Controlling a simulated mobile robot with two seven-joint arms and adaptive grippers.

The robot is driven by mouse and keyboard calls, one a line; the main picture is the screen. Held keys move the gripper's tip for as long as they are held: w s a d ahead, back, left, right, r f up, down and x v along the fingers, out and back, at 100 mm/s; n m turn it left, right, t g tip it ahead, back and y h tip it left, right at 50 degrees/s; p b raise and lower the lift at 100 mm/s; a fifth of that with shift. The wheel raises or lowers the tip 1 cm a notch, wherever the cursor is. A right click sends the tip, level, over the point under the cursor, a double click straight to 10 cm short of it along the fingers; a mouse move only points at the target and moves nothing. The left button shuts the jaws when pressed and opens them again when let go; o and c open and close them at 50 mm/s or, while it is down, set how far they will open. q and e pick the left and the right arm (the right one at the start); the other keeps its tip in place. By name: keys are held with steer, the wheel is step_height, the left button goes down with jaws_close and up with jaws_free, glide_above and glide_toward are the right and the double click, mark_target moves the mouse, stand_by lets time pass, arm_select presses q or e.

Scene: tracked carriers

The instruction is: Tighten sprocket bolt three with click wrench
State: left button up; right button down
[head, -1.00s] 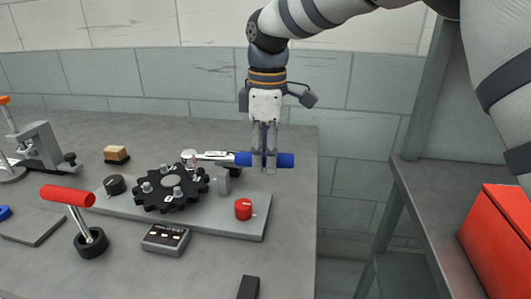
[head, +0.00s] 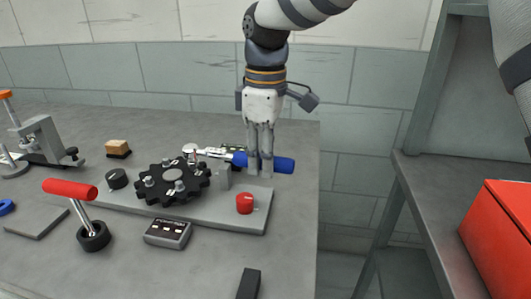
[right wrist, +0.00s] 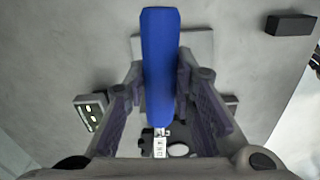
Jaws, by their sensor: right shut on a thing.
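The click wrench (head: 266,162) has a blue handle and a silver ratchet head. My right gripper (head: 261,172) is shut on the blue handle, which also shows in the right wrist view (right wrist: 160,65). The wrench lies nearly level, its head at the far edge of the black sprocket (head: 173,175), over or on a bolt there; whether it is seated is too small to tell. Other bolts show on the sprocket's face. The sprocket sits on a grey plate (head: 225,218). My left gripper is not in view.
A red knob (head: 244,203) stands on the plate near the wrench. A small display box (head: 168,233) lies in front of it. A red-handled tool (head: 70,188) stands at the left, with a clamp (head: 42,143) behind. A red case (head: 500,240) sits on the right shelf.

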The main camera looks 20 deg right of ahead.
stand_by(0.3)
steer(key=shift+s+a+m, duration=0.25)
steer(key=shift+m, duration=0.05)
stand_by(0.6)
steer(key=shift+r, duration=0.1)
steer(key=shift+r, duration=1.8)
